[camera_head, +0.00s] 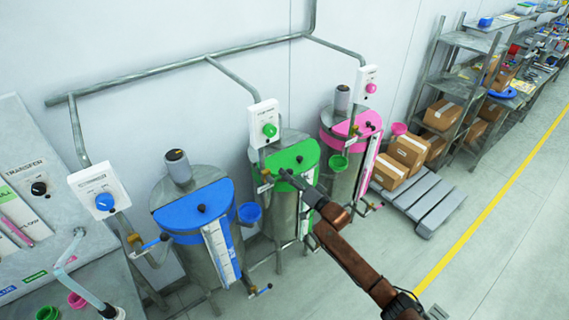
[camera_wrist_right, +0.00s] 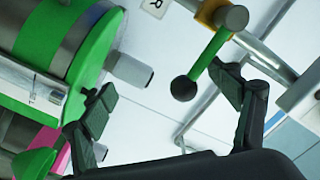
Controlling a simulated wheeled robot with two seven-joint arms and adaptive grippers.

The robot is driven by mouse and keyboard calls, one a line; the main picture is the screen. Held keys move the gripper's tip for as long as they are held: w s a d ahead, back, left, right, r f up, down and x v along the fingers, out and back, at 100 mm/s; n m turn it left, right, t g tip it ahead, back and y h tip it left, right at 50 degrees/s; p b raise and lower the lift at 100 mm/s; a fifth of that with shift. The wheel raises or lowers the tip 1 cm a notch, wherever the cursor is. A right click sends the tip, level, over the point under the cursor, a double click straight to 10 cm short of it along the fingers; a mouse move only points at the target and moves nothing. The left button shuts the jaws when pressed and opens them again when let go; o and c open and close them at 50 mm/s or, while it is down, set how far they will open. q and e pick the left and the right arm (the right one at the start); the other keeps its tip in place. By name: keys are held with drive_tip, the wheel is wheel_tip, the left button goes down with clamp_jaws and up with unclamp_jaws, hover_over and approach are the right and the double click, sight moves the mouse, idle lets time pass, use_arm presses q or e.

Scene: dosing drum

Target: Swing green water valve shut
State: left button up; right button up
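The green drum (camera_head: 291,158) stands in the middle of the row in the head view, with a green lid. The water valve's green lever (camera_wrist_right: 209,52) shows large in the right wrist view, with a dark ball (camera_wrist_right: 183,88) at its end and a brass valve body (camera_wrist_right: 210,12) at its top. My right gripper (camera_head: 288,178) is over the green lid in the head view, hiding part of it. In the wrist view its fingers (camera_wrist_right: 165,95) are spread, with nothing between the pads. The lever's ball appears between the fingertips, closer to the right one; touching cannot be told. My left gripper is out of view.
A blue-lidded drum (camera_head: 196,212) stands left and a pink-lidded drum (camera_head: 350,130) right. A white box with a green knob (camera_head: 270,130) is on the wall above. Cartons (camera_head: 408,150) lie on a pallet (camera_head: 428,196). The floor at right is clear.

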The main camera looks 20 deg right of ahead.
drive_tip(key=shift+s+a+r+p, duration=0.2)
drive_tip(key=shift+a+r+p, duration=0.15)
drive_tip(key=shift+a+p, duration=0.15)
drive_tip(key=shift+d, duration=0.15)
drive_tip(key=shift+s+d+p, duration=0.1)
drive_tip(key=shift+s+p, duration=0.25)
drive_tip(key=shift+p, duration=0.1)
drive_tip(key=p+v, duration=0.4)
drive_tip(key=v, duration=0.4)
drive_tip(key=shift+p, duration=0.4)
drive_tip(key=shift+s, duration=0.1)
